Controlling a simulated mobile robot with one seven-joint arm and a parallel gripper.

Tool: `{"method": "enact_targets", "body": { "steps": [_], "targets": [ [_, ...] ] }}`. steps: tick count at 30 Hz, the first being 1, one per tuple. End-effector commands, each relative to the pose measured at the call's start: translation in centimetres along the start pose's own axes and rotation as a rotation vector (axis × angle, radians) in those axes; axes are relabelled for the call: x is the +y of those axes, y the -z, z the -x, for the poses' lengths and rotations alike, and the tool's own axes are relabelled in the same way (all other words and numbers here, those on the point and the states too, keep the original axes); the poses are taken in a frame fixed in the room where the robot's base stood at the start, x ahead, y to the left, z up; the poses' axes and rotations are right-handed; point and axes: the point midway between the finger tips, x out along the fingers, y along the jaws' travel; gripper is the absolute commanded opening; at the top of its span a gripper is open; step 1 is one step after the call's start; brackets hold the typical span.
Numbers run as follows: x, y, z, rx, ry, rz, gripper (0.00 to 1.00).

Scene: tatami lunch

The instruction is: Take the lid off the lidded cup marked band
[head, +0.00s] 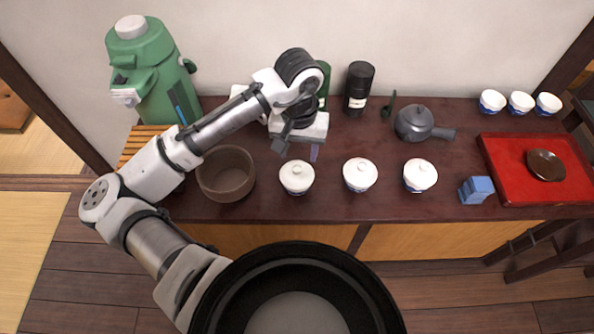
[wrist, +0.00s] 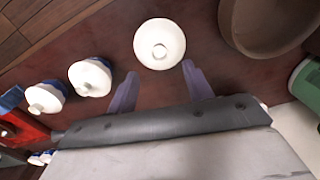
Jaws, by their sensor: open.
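Three white lidded cups stand in a row along the front of the dark counter: a left cup (head: 297,178), a middle cup (head: 360,175) and a right cup (head: 420,176). All have their lids on. Blue marks show low on the cups, but I cannot tell which pattern is the band. My gripper (head: 298,151) is open and empty, just behind the left cup. In the wrist view, the left cup (wrist: 160,43) with its round knob lies just beyond my open fingertips (wrist: 159,70), centred between them. The middle cup (wrist: 90,77) and right cup (wrist: 45,97) sit to the left there.
A brown bowl (head: 226,174) stands close left of the left cup. A blue block (head: 476,190) and a red tray (head: 502,176) are at the right. A grey teapot (head: 413,123), black canister (head: 358,88) and green dispenser (head: 150,75) stand behind.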

Motion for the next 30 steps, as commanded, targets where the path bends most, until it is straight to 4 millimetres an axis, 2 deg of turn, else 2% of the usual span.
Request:
{"method": "enact_targets", "body": {
  "steps": [5, 9, 18, 27, 30],
  "targets": [
    [-0.2, -0.9, -2.2, -0.002, 0.0, 0.0, 0.51],
    [-0.1, -0.8, -4.0, -0.002, 0.0, 0.0, 0.51],
    [-0.1, -0.8, -4.5, 0.0, 0.0, -0.001, 0.49],
    [-0.1, -0.8, -4.5, 0.0, 0.0, -0.001, 0.1],
    [-0.1, -0.8, -4.5, -0.001, 0.0, -0.001, 0.0]
  ]
}}
